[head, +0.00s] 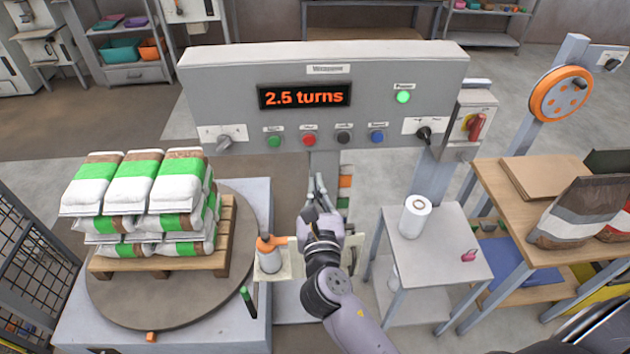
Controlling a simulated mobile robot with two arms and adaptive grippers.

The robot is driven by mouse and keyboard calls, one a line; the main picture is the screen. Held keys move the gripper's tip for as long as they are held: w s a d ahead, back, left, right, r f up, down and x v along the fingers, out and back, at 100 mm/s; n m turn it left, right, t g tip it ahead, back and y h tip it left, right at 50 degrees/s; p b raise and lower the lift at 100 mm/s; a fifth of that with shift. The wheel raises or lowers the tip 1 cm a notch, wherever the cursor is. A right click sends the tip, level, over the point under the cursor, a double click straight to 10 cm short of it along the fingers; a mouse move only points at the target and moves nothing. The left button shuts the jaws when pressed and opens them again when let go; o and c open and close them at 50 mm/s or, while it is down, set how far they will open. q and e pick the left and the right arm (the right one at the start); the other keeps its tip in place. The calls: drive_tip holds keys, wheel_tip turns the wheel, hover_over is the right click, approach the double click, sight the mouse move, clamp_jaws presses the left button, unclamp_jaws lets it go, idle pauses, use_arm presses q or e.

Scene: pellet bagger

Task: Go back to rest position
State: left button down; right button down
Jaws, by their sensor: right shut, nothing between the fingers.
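My right gripper (319,208) is in the middle of the head view, below the control panel (320,170). It is shut and empty, and its arm reaches up from the bottom. The panel display (304,96) reads "2.5 turns", and the green power light (403,97) is lit. A grey bottle with an orange top (268,253) stands just left of my right arm. My left gripper is not in view.
At left, stacked white and green bags (135,195) lie on a wooden pallet (160,263) on a round turntable (110,305). At right, a small grey table (440,255) holds a white roll (415,217) and a pink item (468,255). A wooden table (500,205) stands farther right.

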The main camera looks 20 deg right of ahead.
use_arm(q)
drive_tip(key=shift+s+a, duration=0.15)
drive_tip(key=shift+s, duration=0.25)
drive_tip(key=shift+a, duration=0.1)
